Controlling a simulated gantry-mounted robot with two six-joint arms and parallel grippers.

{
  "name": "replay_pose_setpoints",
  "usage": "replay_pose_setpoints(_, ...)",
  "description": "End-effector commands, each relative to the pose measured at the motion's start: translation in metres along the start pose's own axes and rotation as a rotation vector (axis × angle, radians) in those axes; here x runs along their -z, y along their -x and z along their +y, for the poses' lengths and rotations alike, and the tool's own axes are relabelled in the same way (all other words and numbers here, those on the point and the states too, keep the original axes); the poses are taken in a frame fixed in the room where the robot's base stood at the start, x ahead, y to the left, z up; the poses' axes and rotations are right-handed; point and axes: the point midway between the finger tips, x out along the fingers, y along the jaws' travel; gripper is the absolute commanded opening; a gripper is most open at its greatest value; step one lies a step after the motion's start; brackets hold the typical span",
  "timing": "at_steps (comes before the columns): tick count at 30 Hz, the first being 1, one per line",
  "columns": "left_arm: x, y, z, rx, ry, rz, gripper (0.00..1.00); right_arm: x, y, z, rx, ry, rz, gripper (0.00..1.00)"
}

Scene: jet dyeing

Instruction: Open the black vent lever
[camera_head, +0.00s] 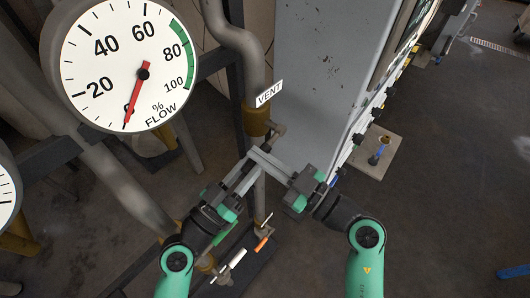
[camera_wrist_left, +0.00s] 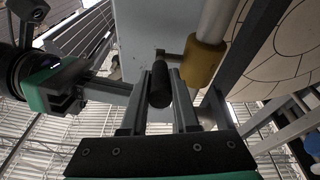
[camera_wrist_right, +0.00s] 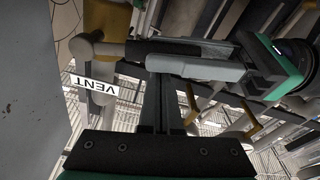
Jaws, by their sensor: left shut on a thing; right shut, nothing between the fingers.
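The black vent lever (camera_wrist_left: 159,84) is a dark cylindrical grip on a metal stem by the brass vent valve (camera_wrist_left: 203,63). My left gripper (camera_wrist_left: 160,100) is shut on the grip, one finger on each side. In the head view my left gripper (camera_head: 249,168) is just below the brass valve (camera_head: 256,120), and the grip is mostly hidden there. In the right wrist view the lever (camera_wrist_right: 178,48) lies behind my left fingers. My right gripper (camera_wrist_right: 163,85) is shut and empty, its tips close against my left fingers; contact is unclear. The VENT label (camera_head: 269,93) sits above.
A round % flow gauge (camera_head: 125,60) at upper left has its red needle at 0. A grey cabinet (camera_head: 325,70) stands close right of the valve. Orange-handled (camera_head: 262,243) and white-handled (camera_head: 232,266) valves are below. A blue-handled valve (camera_head: 376,156) is at right. Open floor lies lower right.

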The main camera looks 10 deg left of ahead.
Motion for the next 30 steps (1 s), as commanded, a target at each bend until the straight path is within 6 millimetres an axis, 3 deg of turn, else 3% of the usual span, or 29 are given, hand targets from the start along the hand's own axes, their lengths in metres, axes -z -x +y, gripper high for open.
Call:
replay_pose_setpoints(12,0.001,0.0,0.0,0.0,0.0,0.003,0.0,-0.006,0.003,0.0,-0.001,0.0,0.001,0.0)
replay_pose_setpoints(23,0.002,0.0,0.0,0.0,0.0,0.006,0.0,-0.024,0.007,-0.001,-0.001,-0.003,-0.011,0.0)
replay_pose_setpoints(24,0.002,0.0,0.0,0.0,0.0,0.006,0.31,-0.025,0.007,-0.001,-0.001,-0.004,-0.012,0.0)
replay_pose_setpoints(28,0.004,0.0,0.0,0.0,0.0,0.012,0.54,-0.025,0.008,-0.001,-0.001,-0.004,-0.013,0.0)
replay_pose_setpoints(30,0.005,-0.001,0.001,-0.001,0.001,0.014,0.58,-0.025,0.008,-0.001,-0.002,-0.005,-0.012,0.0)
